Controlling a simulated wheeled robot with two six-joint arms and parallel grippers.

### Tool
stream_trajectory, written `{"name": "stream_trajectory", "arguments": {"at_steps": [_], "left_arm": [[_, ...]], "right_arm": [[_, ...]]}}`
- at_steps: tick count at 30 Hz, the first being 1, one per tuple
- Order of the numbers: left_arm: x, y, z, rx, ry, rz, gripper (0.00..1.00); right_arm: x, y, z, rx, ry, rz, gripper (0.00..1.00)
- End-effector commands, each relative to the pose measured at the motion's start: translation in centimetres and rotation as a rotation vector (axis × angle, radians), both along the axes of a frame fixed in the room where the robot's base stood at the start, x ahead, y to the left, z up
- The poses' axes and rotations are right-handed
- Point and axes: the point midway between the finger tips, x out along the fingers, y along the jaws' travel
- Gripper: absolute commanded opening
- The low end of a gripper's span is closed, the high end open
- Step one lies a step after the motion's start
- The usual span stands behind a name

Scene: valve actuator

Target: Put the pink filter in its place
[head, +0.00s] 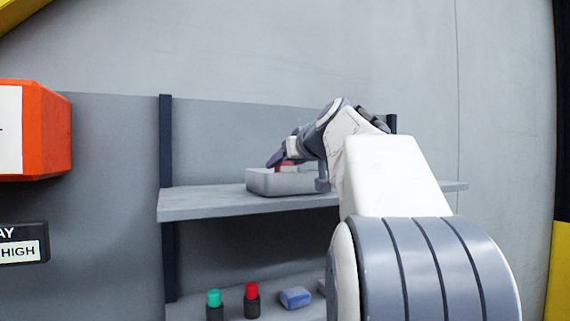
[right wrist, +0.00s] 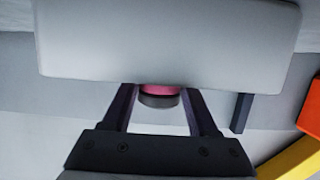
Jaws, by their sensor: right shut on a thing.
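The pink filter (head: 287,168) shows as a small pink-red piece at the grey tray on the upper shelf. In the right wrist view, the pink filter (right wrist: 159,91) has a dark end and sits between my fingers, partly hidden by the tray's grey wall (right wrist: 165,45). My right gripper (head: 280,160) reaches from the right over the grey tray (head: 270,184) and is shut on the filter. Its two dark fingers also show in the right wrist view (right wrist: 160,95). Whether the filter touches the tray floor is hidden. My left gripper is out of view.
The upper shelf (head: 195,204) is bare left of the tray. A dark upright (head: 167,140) and an orange box (head: 45,130) are at left.

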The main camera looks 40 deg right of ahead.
Motion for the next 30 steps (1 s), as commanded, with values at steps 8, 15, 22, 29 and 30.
{"name": "stream_trajectory", "arguments": {"at_steps": [8, 15, 22, 29, 30], "left_arm": [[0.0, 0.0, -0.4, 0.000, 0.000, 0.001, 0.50], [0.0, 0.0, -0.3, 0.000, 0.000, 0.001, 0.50], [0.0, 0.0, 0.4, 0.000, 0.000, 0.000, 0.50], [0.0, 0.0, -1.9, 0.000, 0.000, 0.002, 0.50], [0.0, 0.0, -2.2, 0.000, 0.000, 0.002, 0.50]], "right_arm": [[0.0, 0.0, -0.3, 0.000, 0.000, 0.000, 0.71], [0.0, 0.0, -0.3, 0.000, 0.000, 0.000, 0.89], [0.0, 0.0, 0.4, 0.000, 0.000, 0.001, 0.89], [-4.1, 0.9, 1.1, -0.004, -0.005, -0.004, 0.89], [-5.0, 1.0, 1.3, -0.004, -0.003, -0.005, 0.89]]}}
